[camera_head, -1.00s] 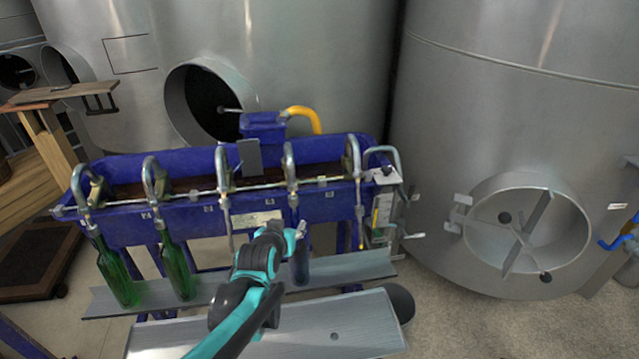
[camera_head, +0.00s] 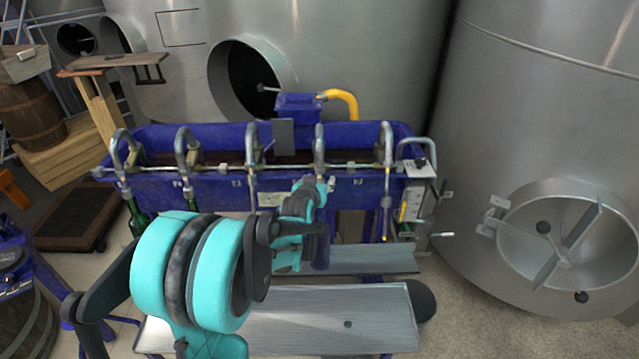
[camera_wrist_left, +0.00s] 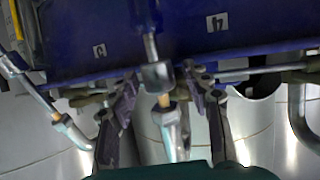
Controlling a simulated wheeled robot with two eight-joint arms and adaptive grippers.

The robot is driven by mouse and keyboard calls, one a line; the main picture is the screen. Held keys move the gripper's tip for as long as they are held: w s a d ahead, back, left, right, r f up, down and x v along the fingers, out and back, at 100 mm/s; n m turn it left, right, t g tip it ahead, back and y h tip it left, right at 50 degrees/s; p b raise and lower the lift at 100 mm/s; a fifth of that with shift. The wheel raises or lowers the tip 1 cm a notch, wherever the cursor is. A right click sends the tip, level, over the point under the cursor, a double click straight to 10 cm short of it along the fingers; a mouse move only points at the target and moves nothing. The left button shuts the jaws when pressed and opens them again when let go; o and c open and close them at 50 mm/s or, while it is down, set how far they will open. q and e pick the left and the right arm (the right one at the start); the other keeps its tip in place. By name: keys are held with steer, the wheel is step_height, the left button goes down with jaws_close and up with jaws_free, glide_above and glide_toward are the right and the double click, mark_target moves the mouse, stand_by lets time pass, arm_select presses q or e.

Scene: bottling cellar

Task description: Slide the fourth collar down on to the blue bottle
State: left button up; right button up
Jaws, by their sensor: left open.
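The fourth spout (camera_head: 320,145) hangs over the blue trough's front. The blue bottle (camera_head: 322,252) stands beneath it, partly hidden by my left arm. My left gripper (camera_head: 312,183) is at the spout's lower end, above the bottle. In the left wrist view, which is upside down, my open left gripper (camera_wrist_left: 162,82) has one dark finger on each side of the spout tube. The metal collar (camera_wrist_left: 157,75) sits on that tube between the fingers, apparently not gripped. My right gripper is not in view.
The blue trough (camera_head: 220,190) carries several other spouts along a rail. A green bottle (camera_head: 138,220) stands at the left, partly hidden by my arm. A grey sloping shelf (camera_head: 375,260) runs below the spouts. Large steel tanks (camera_head: 545,130) stand behind and right.

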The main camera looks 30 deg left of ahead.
arm_select(q)
steer(key=c, duration=0.7)
steer(key=shift+s+d+f+b, duration=0.15)
steer(key=shift+f+b, duration=0.35)
steer(key=shift+f, duration=0.25)
steer(key=shift+s+d+f+b, duration=0.1)
steer(key=shift+f+b, duration=0.4)
steer(key=shift+f, duration=0.2)
steer(key=shift+r, duration=0.1)
steer(key=o, duration=0.7)
steer(key=shift+a, duration=0.1)
steer(key=v, duration=1.2)
steer(key=shift+r, duration=0.1)
